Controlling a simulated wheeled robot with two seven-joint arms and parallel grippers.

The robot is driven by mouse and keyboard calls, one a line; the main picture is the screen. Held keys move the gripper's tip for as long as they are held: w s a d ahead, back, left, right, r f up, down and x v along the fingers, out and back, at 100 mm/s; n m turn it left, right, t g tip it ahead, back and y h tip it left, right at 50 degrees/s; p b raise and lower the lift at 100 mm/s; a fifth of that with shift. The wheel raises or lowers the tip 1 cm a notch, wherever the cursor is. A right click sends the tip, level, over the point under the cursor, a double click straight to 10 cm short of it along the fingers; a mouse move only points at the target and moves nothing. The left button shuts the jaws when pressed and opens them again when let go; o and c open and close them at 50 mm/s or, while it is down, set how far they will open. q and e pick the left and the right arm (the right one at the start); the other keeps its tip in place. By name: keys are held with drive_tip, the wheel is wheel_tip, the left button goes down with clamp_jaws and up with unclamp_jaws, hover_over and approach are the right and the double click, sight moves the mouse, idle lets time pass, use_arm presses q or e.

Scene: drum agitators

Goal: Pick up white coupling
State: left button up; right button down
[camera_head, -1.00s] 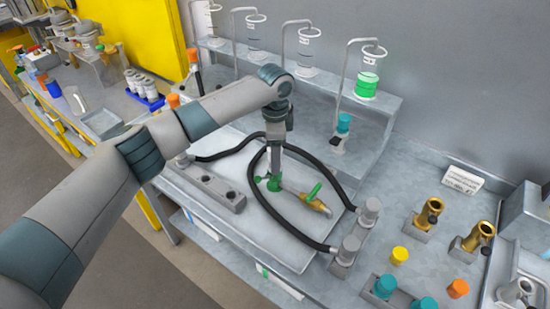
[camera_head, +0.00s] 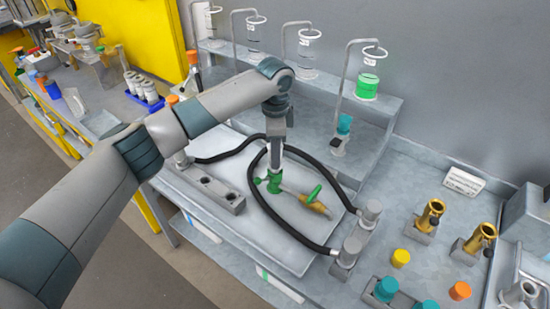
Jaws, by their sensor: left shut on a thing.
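My left gripper (camera_head: 276,160) points straight down over the pale tray (camera_head: 240,225) on the bench. It is shut on a small pale piece, which looks like the white coupling; the fingers and wrist mostly hide it. Just below the fingertips is a green fitting (camera_head: 274,184). A pipe runs from it to a brass valve (camera_head: 316,206) with a green lever (camera_head: 314,193), lying on the tray. I cannot tell whether the pale piece touches the green fitting. My right gripper is out of view.
A black hose (camera_head: 272,215) loops around the gripper, ending near grey fittings (camera_head: 347,252). A grey block with holes (camera_head: 208,188) stands left. Brass fittings (camera_head: 430,216), a yellow cap (camera_head: 400,258) and teal caps are at right. A shelf (camera_head: 310,85) with glass vessels stands behind.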

use_arm(q)
wheel_tip(320, 180, up, 2)
drive_tip(key=shift+r+b, duration=0.25)
drive_tip(key=shift+b, duration=0.4)
drive_tip(key=s+d+r+b, duration=0.3)
drive_tip(key=s+d+r, duration=0.3)
drive_tip(key=d, duration=0.3)
drive_tip(key=shift+s+d+r+b, duration=0.3)
drive_tip(key=shift+s+r, duration=0.1)
drive_tip(key=shift+r, duration=0.1)
